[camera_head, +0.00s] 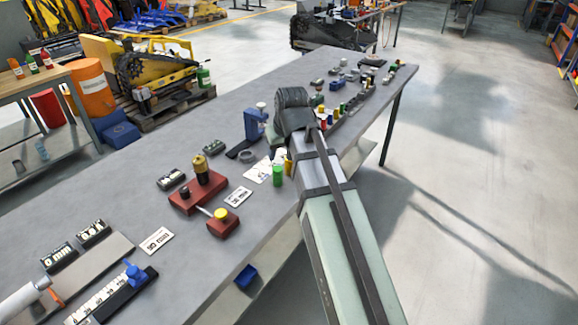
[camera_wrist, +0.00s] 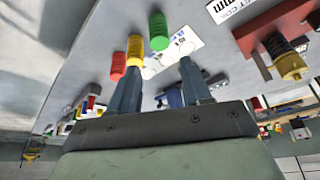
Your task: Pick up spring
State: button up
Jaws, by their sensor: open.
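Three ribbed, spring-like cylinders stand on the grey table: a red one (camera_wrist: 118,66), a yellow one (camera_wrist: 134,47) and a green one (camera_wrist: 158,31) in the wrist view. In the head view the green one (camera_head: 277,175) and part of the yellow one (camera_head: 288,163) show beside my arm; the red one is not visible there. My gripper (camera_wrist: 160,60) is open with nothing held. In the wrist view its left finger overlaps the yellow cylinder; I cannot tell whether they touch.
A red block (camera_head: 198,192) with a gold-and-black post stands left of the cylinders. A blue device (camera_head: 255,124), a grey ring (camera_head: 246,156) and printed cards (camera_head: 238,196) are nearby. Several small parts crowd the table's far end. The left middle tabletop is clear.

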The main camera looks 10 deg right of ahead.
jog(key=o, duration=0.3)
jog(key=shift+d, duration=0.1)
jog(key=n+y, duration=0.2)
jog(key=n, duration=0.2)
send_near(290, 164)
jog(key=shift+g, duration=0.4)
jog(key=shift+w+x, duration=0.15)
jog(key=shift+x, duration=2.4)
jog(key=shift+w+x, duration=0.1)
jog(key=shift+x, duration=2.4)
